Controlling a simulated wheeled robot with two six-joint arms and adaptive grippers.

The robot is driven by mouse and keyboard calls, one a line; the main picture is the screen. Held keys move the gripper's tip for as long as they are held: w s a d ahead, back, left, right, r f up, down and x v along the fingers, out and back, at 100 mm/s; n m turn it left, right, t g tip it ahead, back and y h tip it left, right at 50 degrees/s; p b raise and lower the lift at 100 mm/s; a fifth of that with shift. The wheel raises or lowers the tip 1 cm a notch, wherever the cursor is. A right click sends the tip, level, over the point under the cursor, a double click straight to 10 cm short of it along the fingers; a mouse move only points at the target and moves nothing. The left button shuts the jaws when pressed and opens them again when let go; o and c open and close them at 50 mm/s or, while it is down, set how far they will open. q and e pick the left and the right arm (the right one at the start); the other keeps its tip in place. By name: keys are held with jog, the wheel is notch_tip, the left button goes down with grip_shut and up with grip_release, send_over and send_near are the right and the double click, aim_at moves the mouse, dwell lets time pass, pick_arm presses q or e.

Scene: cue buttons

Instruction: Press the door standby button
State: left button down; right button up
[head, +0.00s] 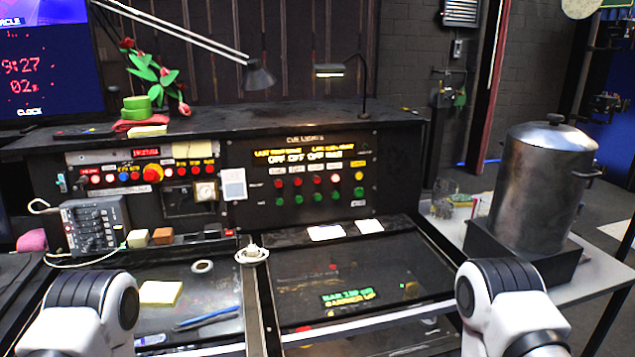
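The cue lights panel (300,170) stands upright at the back of the desk, with lit yellow text across its top. It has an upper row of mostly red buttons (316,181) and a lower row of green buttons (318,198). A yellow button (358,176) is at the right end of the upper row. The labels around the buttons are too small to read, so I cannot tell which one is the door standby button. Neither gripper shows; only white and black links of my arms are at the bottom left and bottom right, well short of the panel.
A left panel (145,180) holds more coloured buttons. A grey mixer (93,227), a white cable puck (252,255), white cards (326,232) and a blue pen (207,318) are on the desk. A metal urn (538,185) stands at right. Desk lamps (258,76) overhang the back shelf.

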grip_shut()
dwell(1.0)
